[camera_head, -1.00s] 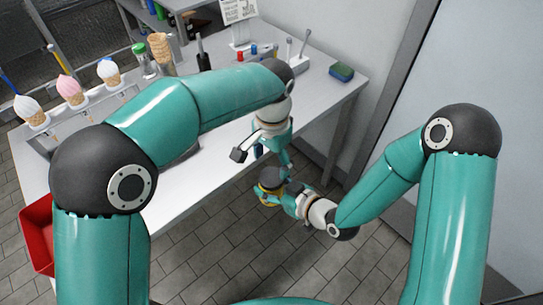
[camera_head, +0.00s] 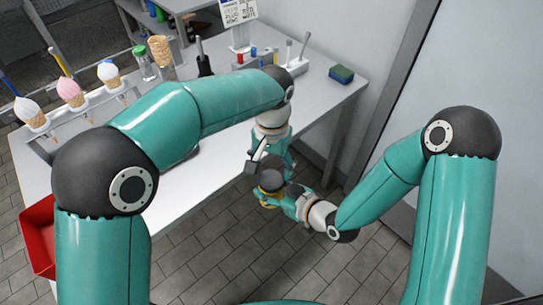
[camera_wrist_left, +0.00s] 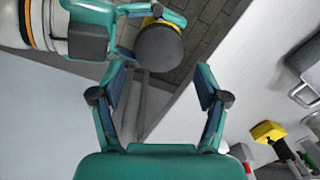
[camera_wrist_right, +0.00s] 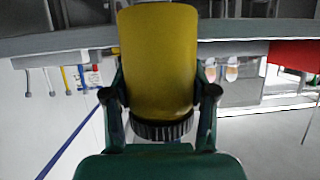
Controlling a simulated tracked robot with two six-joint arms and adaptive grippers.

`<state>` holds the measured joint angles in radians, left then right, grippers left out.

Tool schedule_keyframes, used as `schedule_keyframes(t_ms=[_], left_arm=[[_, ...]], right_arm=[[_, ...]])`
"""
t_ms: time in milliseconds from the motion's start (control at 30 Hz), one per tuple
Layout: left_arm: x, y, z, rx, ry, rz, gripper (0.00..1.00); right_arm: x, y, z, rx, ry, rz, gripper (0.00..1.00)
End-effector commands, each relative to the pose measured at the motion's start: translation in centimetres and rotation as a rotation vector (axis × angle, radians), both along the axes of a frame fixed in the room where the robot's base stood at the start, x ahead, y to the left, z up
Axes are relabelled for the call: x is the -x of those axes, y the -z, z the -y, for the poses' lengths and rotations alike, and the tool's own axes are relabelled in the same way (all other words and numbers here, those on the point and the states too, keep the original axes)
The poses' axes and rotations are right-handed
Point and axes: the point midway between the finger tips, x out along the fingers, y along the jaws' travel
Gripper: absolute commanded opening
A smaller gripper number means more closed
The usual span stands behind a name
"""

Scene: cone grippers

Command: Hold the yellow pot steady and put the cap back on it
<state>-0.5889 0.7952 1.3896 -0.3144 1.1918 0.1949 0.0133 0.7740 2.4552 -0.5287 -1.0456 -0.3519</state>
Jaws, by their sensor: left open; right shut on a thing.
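The yellow pot (camera_wrist_right: 158,60) is held between the fingers of my right gripper (camera_wrist_right: 160,95). A black ribbed cap (camera_wrist_right: 162,130) sits at one end of the pot. In the head view the pot (camera_head: 271,189) is held off the table's front edge, dark end up. In the left wrist view the round dark cap (camera_wrist_left: 160,48) faces the camera, with a little yellow showing beside it. My left gripper (camera_wrist_left: 165,70) is open and empty, its fingers spread short of the cap. In the head view the left gripper (camera_head: 268,166) is close above the pot.
The white table (camera_head: 170,195) lies left of and behind the grippers. A rack of ice cream cones (camera_head: 72,93) stands at its left, a red bin (camera_head: 38,235) beside it, and a sponge (camera_head: 341,74) at its far right. Tiled floor is free below.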

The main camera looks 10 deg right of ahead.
Motion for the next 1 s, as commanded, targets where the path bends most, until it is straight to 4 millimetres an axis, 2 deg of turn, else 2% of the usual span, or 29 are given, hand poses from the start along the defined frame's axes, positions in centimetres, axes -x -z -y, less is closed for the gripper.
schedule_keyframes(t_ms=[100, 300, 467, 700, 767, 1000], left_arm=[[0.1, 1.9, 0.0, -0.002, 0.0, -0.003, 0.75], [0.1, 4.2, -0.1, -0.001, 0.001, -0.001, 0.75], [0.1, 4.9, -0.1, 0.0, 0.001, 0.0, 0.75], [0.1, 4.9, 0.0, 0.001, 0.001, 0.001, 0.75], [0.1, 4.9, 0.0, 0.001, 0.001, 0.001, 0.68], [0.0, 4.9, 0.0, 0.001, 0.001, 0.001, 0.28]], right_arm=[[0.0, 0.0, 0.0, 0.0, 0.0, 0.001, 0.0], [0.0, -0.1, 0.0, 0.0, 0.0, 0.001, 0.0], [0.0, 0.0, 0.0, 0.0, 0.0, 0.001, 0.0], [0.0, 0.0, 0.0, 0.0, 0.0, 0.001, 0.0], [0.0, 0.0, 0.0, 0.0, 0.0, 0.001, 0.0], [0.0, 0.0, 0.0, -0.001, 0.0, 0.001, 0.0]])
